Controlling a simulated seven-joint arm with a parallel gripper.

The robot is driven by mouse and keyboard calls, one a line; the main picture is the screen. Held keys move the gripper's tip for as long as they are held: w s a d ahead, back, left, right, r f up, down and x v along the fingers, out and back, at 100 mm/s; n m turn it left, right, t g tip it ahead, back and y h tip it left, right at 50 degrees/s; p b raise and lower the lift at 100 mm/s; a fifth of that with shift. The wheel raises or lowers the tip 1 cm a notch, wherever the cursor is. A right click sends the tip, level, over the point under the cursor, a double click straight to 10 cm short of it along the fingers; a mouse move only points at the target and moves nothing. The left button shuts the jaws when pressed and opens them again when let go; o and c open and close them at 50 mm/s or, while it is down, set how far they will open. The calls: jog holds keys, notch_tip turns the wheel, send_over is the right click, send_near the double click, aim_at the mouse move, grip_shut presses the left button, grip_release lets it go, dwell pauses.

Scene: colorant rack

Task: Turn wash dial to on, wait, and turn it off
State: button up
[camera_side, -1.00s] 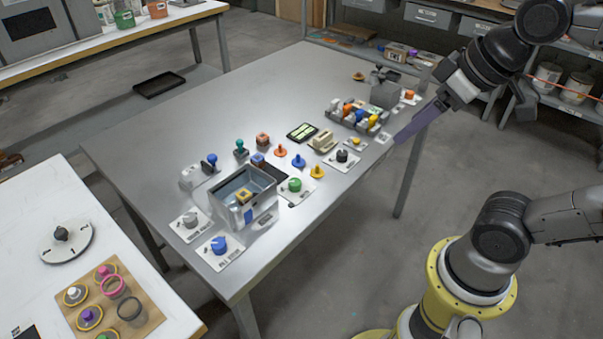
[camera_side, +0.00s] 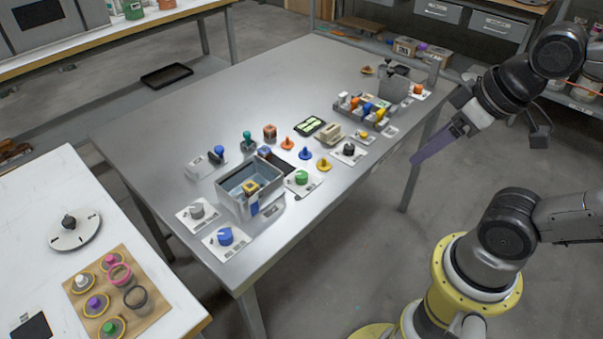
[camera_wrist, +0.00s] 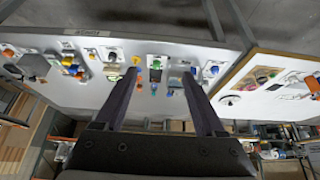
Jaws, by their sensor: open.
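Several knob dials on pale labelled plates stand on the grey metal table (camera_side: 290,75). They include a blue dial (camera_side: 225,236) and a grey dial (camera_side: 197,211) at the near left, a green dial (camera_side: 302,177) right of the grey tray, and a black dial (camera_side: 349,148) farther right. The labels are too small to read, so I cannot tell which is the wash dial. My gripper (camera_side: 416,160) is off the table's right edge in the side view, touching no dial. In the wrist view its two long dark fingers (camera_wrist: 160,75) are apart with nothing gripped.
A grey open tray (camera_side: 228,199) holds a yellow item. Colored pegs and a colorant rack (camera_side: 358,112) stand farther back. A white side table (camera_side: 40,195) at left carries another black-knobbed dial (camera_side: 68,221) and a board of rings. The table's far left is clear.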

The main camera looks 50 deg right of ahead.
dwell(0.5)
jog(key=w+r+n, duration=0.5)
jog(key=w, duration=0.1)
jog(key=n+g, duration=0.5)
jog(key=n, duration=0.1)
send_over(301, 174)
notch_tip(301, 174, down, 15)
jog(key=shift+g, duration=0.3)
notch_tip(301, 174, down, 15)
jog(key=shift+a+r, duration=0.1)
jog(key=shift+r, duration=0.05)
